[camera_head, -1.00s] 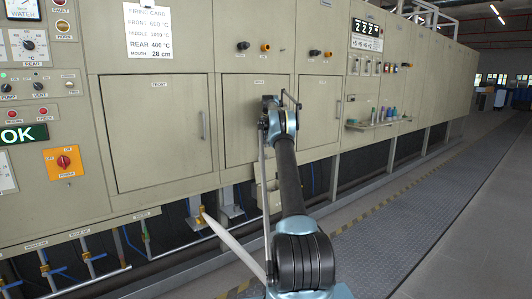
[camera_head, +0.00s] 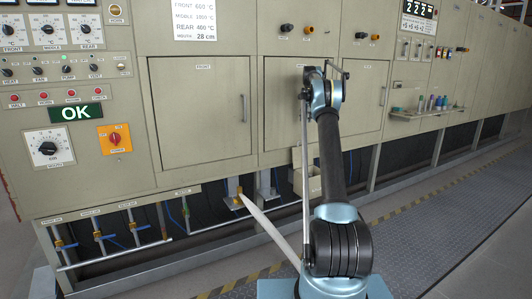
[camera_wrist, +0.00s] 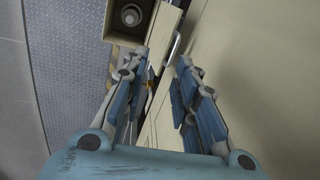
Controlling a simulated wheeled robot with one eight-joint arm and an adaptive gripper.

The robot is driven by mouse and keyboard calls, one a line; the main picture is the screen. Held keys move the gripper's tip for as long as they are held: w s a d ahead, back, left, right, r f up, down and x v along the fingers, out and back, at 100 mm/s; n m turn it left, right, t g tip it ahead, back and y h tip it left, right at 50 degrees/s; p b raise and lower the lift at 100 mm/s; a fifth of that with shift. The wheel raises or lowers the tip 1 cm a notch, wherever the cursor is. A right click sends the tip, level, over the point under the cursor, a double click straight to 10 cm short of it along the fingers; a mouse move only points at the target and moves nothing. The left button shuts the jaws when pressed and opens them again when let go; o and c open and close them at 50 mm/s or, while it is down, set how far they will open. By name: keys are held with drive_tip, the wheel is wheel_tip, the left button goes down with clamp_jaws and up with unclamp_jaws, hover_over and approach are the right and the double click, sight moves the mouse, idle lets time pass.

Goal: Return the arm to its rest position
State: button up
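My arm stands in the right half of the head view, raised in front of the furnace's beige doors. My gripper is hidden behind the arm there. In the wrist view my gripper (camera_wrist: 167,74) shows two blue-grey fingers standing apart, with nothing held between them. A beige furnace front (camera_wrist: 255,55) with a metal handle (camera_wrist: 173,48) lies beyond the fingertips; I cannot tell whether they touch it.
A beige open-topped box (camera_wrist: 119,21) holding a round object is near the fingers. The box also shows low behind my arm (camera_head: 308,185). A shelf with small bottles (camera_head: 430,113) juts out at the right. Floor along the yellow-black strip (camera_head: 400,205) is clear.

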drive_tip(key=s+a+r+n, duration=0.15)
drive_tip(key=s+r, duration=0.25)
drive_tip(key=s, duration=0.5)
drive_tip(key=s+a+r+n, duration=0.15)
drive_tip(key=s+r, duration=0.25)
drive_tip(key=s, duration=0.5)
drive_tip(key=s+a+r+n, duration=0.1)
drive_tip(key=s+a+r, duration=0.15)
drive_tip(key=s, duration=0.55)
drive_tip(key=s+a+n, duration=0.1)
drive_tip(key=s+n, duration=0.1)
drive_tip(key=s, duration=1.1)
drive_tip(key=s+a+f+n, duration=0.1)
drive_tip(key=s+f, duration=0.4)
drive_tip(key=s, duration=0.5)
drive_tip(key=s+a+f+n, duration=0.15)
drive_tip(key=s+f, duration=0.25)
drive_tip(key=s, duration=0.6)
drive_tip(key=s+f+n+t, duration=0.1)
drive_tip(key=s+f+n, duration=0.2)
drive_tip(key=s+f, duration=1.5)
drive_tip(key=shift+s+f, duration=0.2)
drive_tip(key=shift+w+d+f, duration=0.1)
drive_tip(key=shift+w+f, duration=0.1)
drive_tip(key=shift+w, duration=0.25)
